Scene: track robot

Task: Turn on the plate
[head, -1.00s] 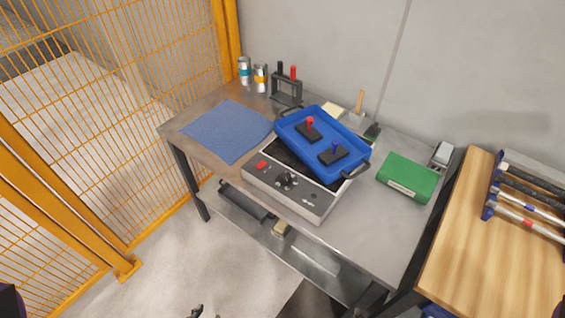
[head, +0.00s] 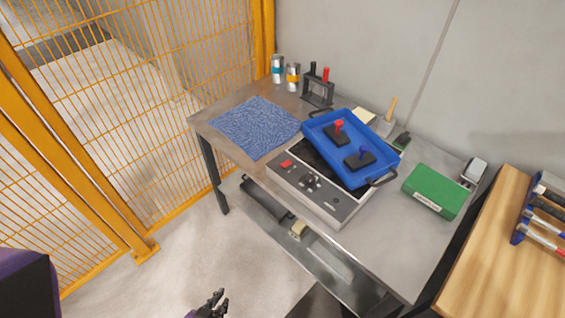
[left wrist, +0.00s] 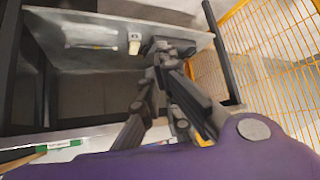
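The plate (head: 318,194) is a flat grey appliance with a dark top on the metal table. Its front panel carries a red switch (head: 286,164), a dark knob (head: 311,180) and small markings. A blue tray (head: 371,184) with two dark handles rests over its top and hides much of it. My left gripper (head: 217,298) is at the bottom edge of the head view, in front of the table and well apart from the plate. In the left wrist view its fingers (left wrist: 161,58) point toward the table's underside; their gap is unclear. My right gripper is not in view.
A blue cloth (head: 255,126) lies left of the plate. A green box (head: 436,190) lies to the right. Cans (head: 278,69) and a black rack (head: 318,93) stand behind. A yellow mesh fence (head: 190,60) borders the left. A wooden table (head: 480,260) stands at the right.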

